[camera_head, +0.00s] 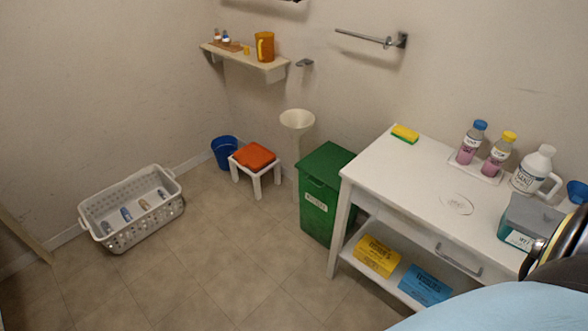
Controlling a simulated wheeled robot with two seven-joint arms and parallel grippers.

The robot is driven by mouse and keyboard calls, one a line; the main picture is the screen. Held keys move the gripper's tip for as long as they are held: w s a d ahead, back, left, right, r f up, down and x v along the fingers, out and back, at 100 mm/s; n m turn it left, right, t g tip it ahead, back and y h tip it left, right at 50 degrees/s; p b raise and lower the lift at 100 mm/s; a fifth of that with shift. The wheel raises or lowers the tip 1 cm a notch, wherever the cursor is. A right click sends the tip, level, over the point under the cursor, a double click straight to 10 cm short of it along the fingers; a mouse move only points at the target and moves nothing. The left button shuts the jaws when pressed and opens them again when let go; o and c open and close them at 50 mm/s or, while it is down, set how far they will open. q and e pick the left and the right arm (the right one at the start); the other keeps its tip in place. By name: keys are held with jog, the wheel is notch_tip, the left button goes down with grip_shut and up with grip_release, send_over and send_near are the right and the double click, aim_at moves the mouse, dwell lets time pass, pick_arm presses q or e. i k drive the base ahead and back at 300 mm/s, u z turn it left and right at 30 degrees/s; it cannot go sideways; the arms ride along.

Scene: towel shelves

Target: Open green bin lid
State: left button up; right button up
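The green bin (315,207) stands on the floor beside the left end of the white table. Its green lid (326,162) lies flat across the top and looks shut. A pale label is on the bin's front. The bin's right side is partly hidden by the table. Neither of my grippers shows in the head view.
The white table (420,192) holds a sponge, bottles and a grey box; yellow (377,256) and blue (425,286) packs lie on its lower shelf. A stool (257,173), blue bucket (226,153) and white basket (163,214) stand left. The floor before the bin is clear.

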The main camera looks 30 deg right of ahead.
aim_at(323, 164)
jog(key=i, duration=2.3)
jog(key=z, duration=1.5)
